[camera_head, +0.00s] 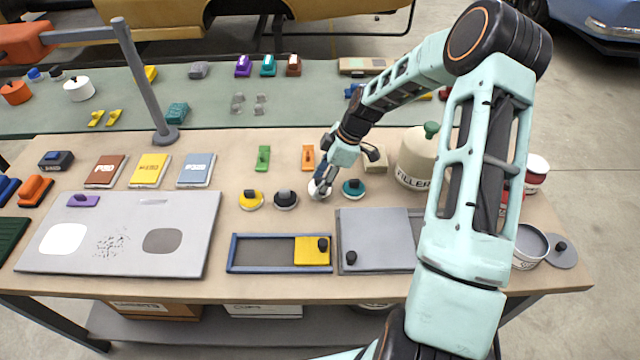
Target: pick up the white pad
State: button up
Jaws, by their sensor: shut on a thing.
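The white pad (315,191) is a small round disc on the wooden bench, third in a row of round pads. My gripper (322,186) is directly over it, pointing down, with its fingers closed at the pad's top. The fingers hide most of the pad, including any knob. I cannot tell whether the pad touches the bench or is slightly above it.
A yellow pad (251,200) and a black pad (285,199) lie to the left, a teal pad (353,188) close on the right. A blue-framed tray (262,269) lies in front. A filler tub (414,160) stands to the right.

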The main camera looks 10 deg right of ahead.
notch_tip(320, 180, up, 2)
jog(key=shift+r, duration=0.1)
jog(key=s+d+r+b, duration=0.2)
jog(key=s+d+r, duration=0.2)
jog(key=s+r, duration=0.6)
jog(key=shift+s+r, duration=0.15)
jog(key=shift+s, duration=1.6)
